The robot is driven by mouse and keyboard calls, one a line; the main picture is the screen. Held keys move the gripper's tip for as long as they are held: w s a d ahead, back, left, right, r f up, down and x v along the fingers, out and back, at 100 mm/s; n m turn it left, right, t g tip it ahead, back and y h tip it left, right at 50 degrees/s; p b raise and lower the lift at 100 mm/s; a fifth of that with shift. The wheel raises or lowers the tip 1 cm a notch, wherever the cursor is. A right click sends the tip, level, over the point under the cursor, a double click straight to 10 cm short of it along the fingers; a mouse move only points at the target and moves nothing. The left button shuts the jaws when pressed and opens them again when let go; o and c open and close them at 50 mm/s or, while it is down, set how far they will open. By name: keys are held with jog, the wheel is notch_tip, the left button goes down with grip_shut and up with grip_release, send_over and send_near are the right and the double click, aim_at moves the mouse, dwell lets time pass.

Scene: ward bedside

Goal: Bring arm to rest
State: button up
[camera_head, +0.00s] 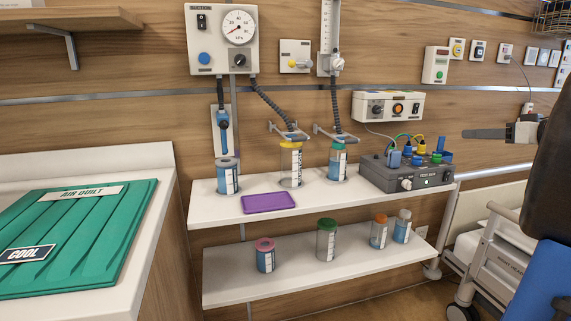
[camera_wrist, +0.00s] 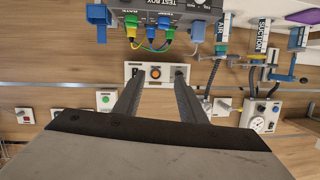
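My gripper (camera_head: 464,134) is at the right of the head view, held up in front of the wooden wall panel. It points left and is clear of the shelves. In the wrist view my gripper (camera_wrist: 160,72) shows two dark fingers spread apart with nothing between them. The wrist picture is upside down. A white wall unit with an orange knob (camera_wrist: 156,74) shows behind the fingertips, and I cannot tell the distance well. My dark arm covers the right edge of the head view.
The upper white shelf (camera_head: 225,208) bears canisters, a purple tray (camera_head: 269,202) and a grey test box (camera_head: 408,174). A lower shelf (camera_head: 300,281) holds several jars. A suction unit (camera_head: 222,40) hangs above. A wheeled bed frame (camera_head: 490,260) stands at the lower right.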

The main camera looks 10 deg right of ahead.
jog(key=s+a+f+g, duration=0.2)
jog(key=a+f, duration=0.3)
jog(key=a, duration=0.4)
jog(key=s+a+f+g+y, duration=0.1)
jog(key=a+f+g, duration=0.2)
jog(key=a+f, duration=0.35)
jog(key=s+a+f+g, duration=0.2)
jog(key=a+f, duration=0.1)
jog(key=a, duration=0.7)
jog(key=s+a+f+g+h, duration=0.1)
jog(key=s+a+f, duration=0.3)
jog(key=s+f, duration=0.4)
jog(key=s+a+f+m+g+h, duration=0.1)
jog(key=s+a+f+g+h, duration=0.1)
jog(key=s+f, duration=0.5)
jog(key=s+a+h, duration=0.1)
jog(key=s+a, duration=0.1)
jog(key=shift+s+a+f, duration=0.25)
jog(key=shift+a+f, duration=0.05)
jog(key=shift+f, duration=0.1)
